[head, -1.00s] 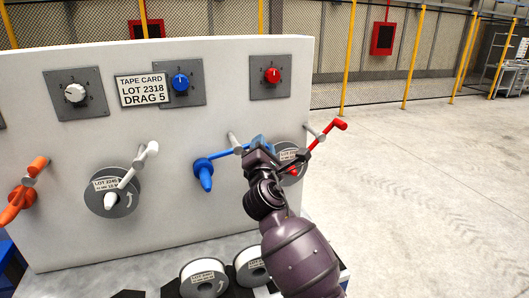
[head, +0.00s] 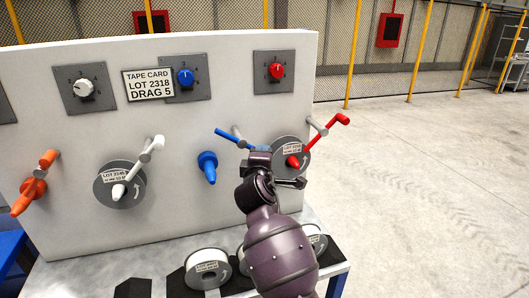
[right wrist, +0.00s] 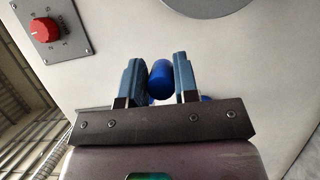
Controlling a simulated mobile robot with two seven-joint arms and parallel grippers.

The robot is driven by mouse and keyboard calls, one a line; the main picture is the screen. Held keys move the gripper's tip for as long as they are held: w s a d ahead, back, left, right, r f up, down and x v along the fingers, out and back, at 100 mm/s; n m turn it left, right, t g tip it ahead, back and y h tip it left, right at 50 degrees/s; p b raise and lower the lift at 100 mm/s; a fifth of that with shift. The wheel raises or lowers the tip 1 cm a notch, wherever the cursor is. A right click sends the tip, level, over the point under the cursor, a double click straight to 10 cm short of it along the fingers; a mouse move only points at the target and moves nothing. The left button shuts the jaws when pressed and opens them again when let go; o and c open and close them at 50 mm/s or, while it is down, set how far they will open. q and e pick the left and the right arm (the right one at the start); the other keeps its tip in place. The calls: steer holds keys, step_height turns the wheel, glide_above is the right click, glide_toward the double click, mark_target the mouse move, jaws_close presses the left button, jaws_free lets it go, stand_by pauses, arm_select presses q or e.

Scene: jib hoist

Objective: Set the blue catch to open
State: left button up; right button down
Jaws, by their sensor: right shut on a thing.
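The blue catch (head: 228,135) is a bar on a pale peg (head: 238,131) in the upright panel. Its left arm points up and left, clear of the blue spindle (head: 207,167) below it. My right gripper (head: 258,152) is at the catch's right end, which it partly hides in the head view. In the right wrist view the blue handle of the catch (right wrist: 161,78) sits between the two fingers, which are shut on it. My left gripper is in neither view.
A red catch (head: 330,130) is close to the right, by a grey reel. White (head: 141,165) and orange (head: 36,181) catches are to the left. A blue dial (head: 184,77) and tape card (head: 149,89) are above. Several reels (head: 208,268) sit on the bench.

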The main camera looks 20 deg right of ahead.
arm_select(q)
steer(key=shift+s, duration=0.15)
arm_select(e)
steer(key=shift+a+f, duration=0.1)
steer(key=shift+f, duration=0.35)
steer(key=c, duration=1)
jaws_free()
arm_select(q)
steer(key=shift+a, duration=0.1)
arm_select(e)
steer(key=shift+o, duration=0.3)
steer(key=shift+a+r, duration=0.1)
steer(key=shift+r, duration=0.1)
steer(key=shift+r, duration=0.1)
arm_select(q)
steer(key=shift+r, duration=0.1)
